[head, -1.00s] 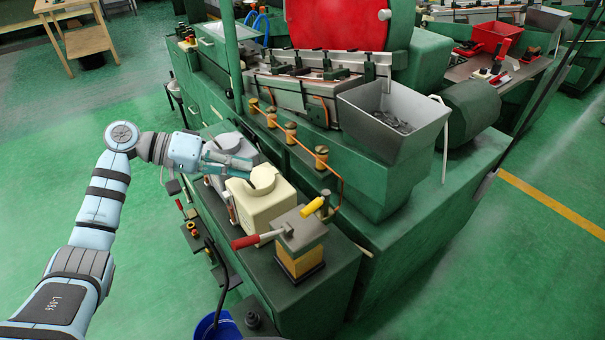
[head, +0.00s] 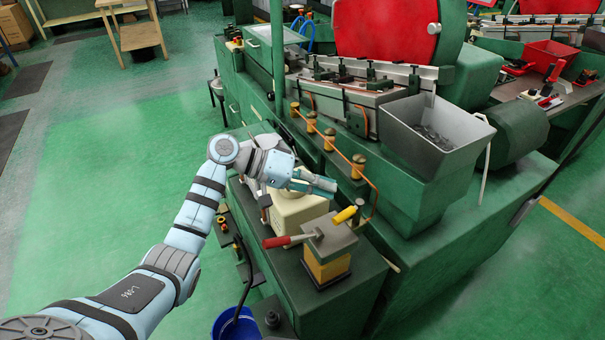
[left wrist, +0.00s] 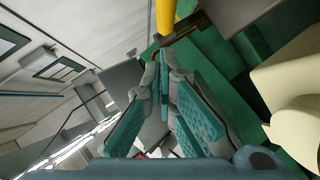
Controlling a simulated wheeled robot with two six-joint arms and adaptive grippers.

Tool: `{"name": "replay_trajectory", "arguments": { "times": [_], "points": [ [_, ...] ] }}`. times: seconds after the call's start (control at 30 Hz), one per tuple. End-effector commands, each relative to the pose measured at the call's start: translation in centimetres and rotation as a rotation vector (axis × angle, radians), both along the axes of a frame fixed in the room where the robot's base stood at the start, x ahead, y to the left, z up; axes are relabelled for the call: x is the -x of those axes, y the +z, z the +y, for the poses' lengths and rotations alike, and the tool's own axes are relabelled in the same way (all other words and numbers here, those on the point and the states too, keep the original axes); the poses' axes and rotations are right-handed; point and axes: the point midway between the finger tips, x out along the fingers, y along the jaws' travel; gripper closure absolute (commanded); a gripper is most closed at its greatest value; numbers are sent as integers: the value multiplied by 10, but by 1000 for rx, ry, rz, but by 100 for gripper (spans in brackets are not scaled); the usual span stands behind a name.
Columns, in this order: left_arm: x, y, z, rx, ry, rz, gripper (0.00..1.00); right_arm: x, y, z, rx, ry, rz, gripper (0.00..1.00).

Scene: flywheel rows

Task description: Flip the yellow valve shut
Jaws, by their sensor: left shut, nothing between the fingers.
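The yellow valve handle (head: 346,214) sticks up at a slant beside a grey-topped block, near the lower end of the copper pipe on the green machine. A yellow part (left wrist: 166,14), which looks like the same handle, shows at the top of the left wrist view, beyond the fingertips. My left gripper (head: 330,184) is shut and empty, above the cream housing. Its fingertips point right and appear just above and left of the handle, apart from it. The fingers also show in the left wrist view (left wrist: 165,75). My right gripper is not in view.
The cream housing (head: 297,208) lies under my left gripper. The copper pipe (head: 374,190) and grey chip tray (head: 435,135) are close on the right. A blue bucket (head: 237,325) stands below. Open floor lies left.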

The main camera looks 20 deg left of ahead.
Motion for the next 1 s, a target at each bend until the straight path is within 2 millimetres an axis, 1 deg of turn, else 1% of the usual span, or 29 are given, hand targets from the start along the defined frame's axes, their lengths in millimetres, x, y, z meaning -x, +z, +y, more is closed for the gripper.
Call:
{"name": "replay_trajectory", "arguments": {
  "times": [0.1,0.2,0.63,0.87,1.0],
  "points": [
    [8,-9,-12,0,0,1,100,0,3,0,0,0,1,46],
    [11,-14,-18,0,0,0,100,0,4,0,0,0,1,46],
    [13,-16,-21,0,2,0,100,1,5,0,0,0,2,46],
    [14,-13,-27,1,30,0,100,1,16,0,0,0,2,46],
    [15,-15,-30,-1,44,1,100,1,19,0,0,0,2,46]
  ]
}}
